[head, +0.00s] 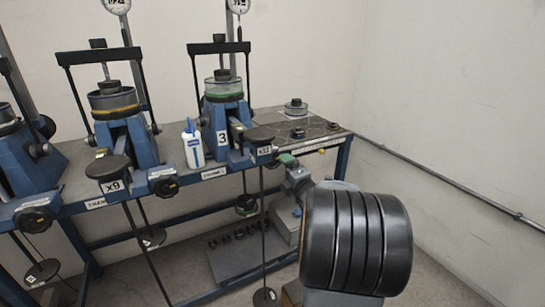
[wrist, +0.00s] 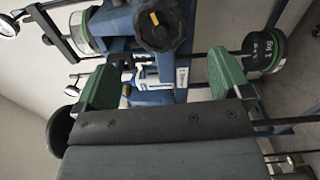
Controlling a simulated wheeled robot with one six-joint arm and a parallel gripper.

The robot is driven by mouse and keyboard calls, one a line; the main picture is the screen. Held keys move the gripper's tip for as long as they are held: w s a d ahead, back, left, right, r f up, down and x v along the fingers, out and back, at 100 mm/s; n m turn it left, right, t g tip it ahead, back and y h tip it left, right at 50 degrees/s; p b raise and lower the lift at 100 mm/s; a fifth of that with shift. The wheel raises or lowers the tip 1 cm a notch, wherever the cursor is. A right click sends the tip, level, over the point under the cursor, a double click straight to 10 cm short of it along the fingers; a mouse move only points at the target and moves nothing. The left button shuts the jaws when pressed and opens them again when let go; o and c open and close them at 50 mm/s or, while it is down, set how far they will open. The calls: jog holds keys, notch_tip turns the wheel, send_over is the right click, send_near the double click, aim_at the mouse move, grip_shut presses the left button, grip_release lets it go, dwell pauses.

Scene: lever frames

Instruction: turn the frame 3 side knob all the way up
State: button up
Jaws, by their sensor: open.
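The frame 3 side knob (wrist: 160,25) is black and lobed with a yellow mark, near the top of the wrist view. In the head view I cannot make it out clearly near my gripper. Frame 3 (head: 222,112) is a blue stand with a number 3 plate. My gripper (wrist: 158,66) has two green pads, wide apart, with nothing between them touching. The knob lies above the gap between the pads in the wrist view, apart from both. In the head view my gripper (head: 288,159) is just right of frame 3, largely hidden by my arm.
A white and blue bottle (head: 193,145) stands left of frame 3. Weight hangers on thin rods (head: 264,235) hang before the bench. Another frame (head: 125,135) with its own knob (head: 163,181) stands left. A wall rail (head: 440,182) runs right.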

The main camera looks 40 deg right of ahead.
aim_at(274, 161)
jog(key=shift+n, duration=0.3)
jog(key=w, duration=0.3)
jog(key=w+b, duration=0.1)
jog(key=w, duration=0.1)
jog(key=w+d, duration=0.1)
jog(key=w, duration=0.2)
jog(key=shift+w+b, duration=0.3)
jog(key=shift+w, duration=0.05)
jog(key=shift+w+d, duration=0.1)
jog(key=shift+w, duration=0.05)
jog(key=shift+c, duration=0.4)
jog(key=c, duration=1.1)
